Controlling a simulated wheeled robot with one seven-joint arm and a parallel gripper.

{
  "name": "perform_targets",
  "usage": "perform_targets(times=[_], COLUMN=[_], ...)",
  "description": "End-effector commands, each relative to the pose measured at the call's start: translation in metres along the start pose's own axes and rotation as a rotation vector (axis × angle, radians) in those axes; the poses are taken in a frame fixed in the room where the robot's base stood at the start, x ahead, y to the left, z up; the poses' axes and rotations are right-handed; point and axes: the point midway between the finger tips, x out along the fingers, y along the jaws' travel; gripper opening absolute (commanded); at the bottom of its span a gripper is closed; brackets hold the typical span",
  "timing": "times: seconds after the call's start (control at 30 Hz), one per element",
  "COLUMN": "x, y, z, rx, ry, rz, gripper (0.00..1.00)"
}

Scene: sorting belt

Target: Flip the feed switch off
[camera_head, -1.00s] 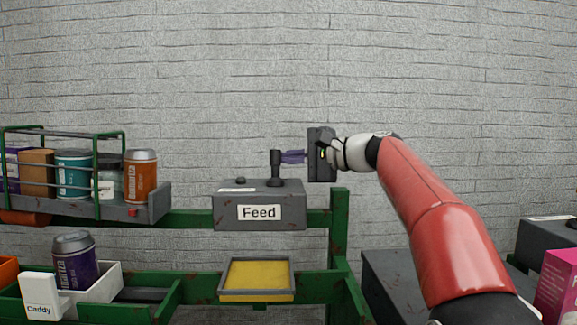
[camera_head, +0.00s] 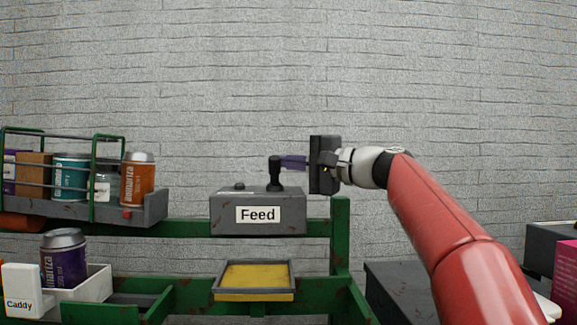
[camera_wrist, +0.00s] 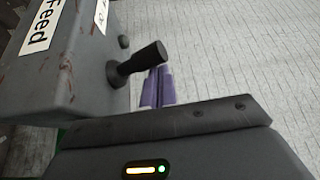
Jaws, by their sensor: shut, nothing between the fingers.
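The grey feed box (camera_head: 258,212) carries a white "Feed" label and stands on the green frame. Its black switch lever (camera_head: 274,173) rises from the top, close to upright in the head view. My gripper (camera_head: 282,161) is shut and empty, its purple fingers pointing left with their tips at the lever's upper part. In the wrist view the lever (camera_wrist: 138,63) sticks out of the box (camera_wrist: 85,75), and the shut fingers (camera_wrist: 160,75) lie right beside it. I cannot tell whether they touch it.
A wire-railed shelf (camera_head: 150,208) with several cans and boxes stands at the left. Below are a white caddy (camera_head: 95,288) holding a purple can (camera_head: 63,258) and a yellow tray (camera_head: 254,278). The wall behind is clear.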

Motion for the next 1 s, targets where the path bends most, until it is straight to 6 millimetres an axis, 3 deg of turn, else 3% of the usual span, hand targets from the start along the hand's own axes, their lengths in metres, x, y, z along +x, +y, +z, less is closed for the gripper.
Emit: perform_targets(times=[0.7, 0.83, 1.0], x=[-0.003, -0.015, -0.045], y=[0.001, 0.001, 0.002], z=[0.002, 0.002, 0.002], rx=[0.0, 0.0, 0.0], ry=[-0.001, 0.001, 0.004], rz=[0.001, 0.001, 0.002], gripper=[0.0, 0.0, 0.0])
